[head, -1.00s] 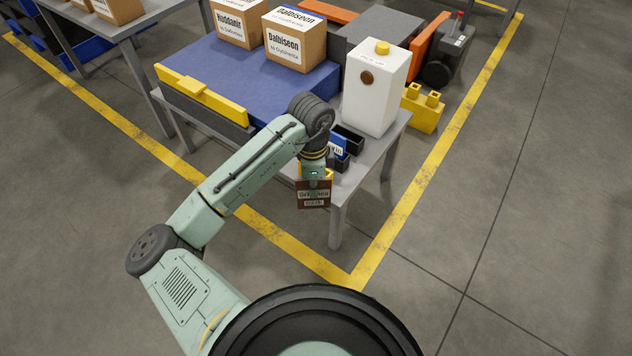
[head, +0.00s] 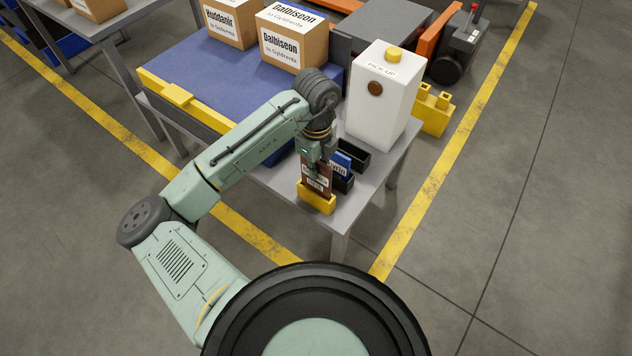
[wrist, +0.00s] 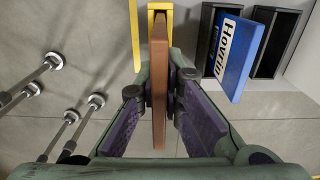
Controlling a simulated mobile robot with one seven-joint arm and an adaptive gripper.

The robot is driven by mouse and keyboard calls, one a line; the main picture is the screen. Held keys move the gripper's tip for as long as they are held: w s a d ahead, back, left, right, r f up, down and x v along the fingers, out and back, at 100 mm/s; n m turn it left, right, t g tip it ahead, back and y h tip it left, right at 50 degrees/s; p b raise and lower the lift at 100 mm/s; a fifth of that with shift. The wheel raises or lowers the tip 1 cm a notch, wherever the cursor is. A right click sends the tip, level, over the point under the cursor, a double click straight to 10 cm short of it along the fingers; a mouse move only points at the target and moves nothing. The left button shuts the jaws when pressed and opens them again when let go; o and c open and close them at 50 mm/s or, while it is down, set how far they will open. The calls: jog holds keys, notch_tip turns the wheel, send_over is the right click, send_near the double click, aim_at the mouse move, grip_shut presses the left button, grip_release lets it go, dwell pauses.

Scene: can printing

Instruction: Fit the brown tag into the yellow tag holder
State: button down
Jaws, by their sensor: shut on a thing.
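The brown tag (head: 317,178) with a white label stands roughly upright in my gripper (head: 311,160). My gripper is shut on it, and the wrist view shows the tag (wrist: 159,85) edge-on between the two fingers (wrist: 165,88). The yellow tag holder (head: 316,203) is at the table's front edge, directly below my gripper. The tag's lower end lines up with the holder and is hidden behind its front wall in the head view. In the wrist view the tag's far end overlaps the holder (wrist: 166,7). I cannot tell how deep the tag sits.
A blue tag (head: 339,163) stands in a black holder (head: 343,184) close to the right, with another black holder (head: 354,153) behind it. A white pick-up container (head: 379,105) stands farther right. Boxes (head: 291,40) sit on the blue surface (head: 200,75) behind.

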aim_at(316, 189)
jog(key=shift+f, duration=2.95)
jog(key=shift+f, duration=0.15)
jog(key=c, duration=1.7)
grip_release()
notch_tip(316, 189, up, 12)
jog(key=shift+r, duration=0.2)
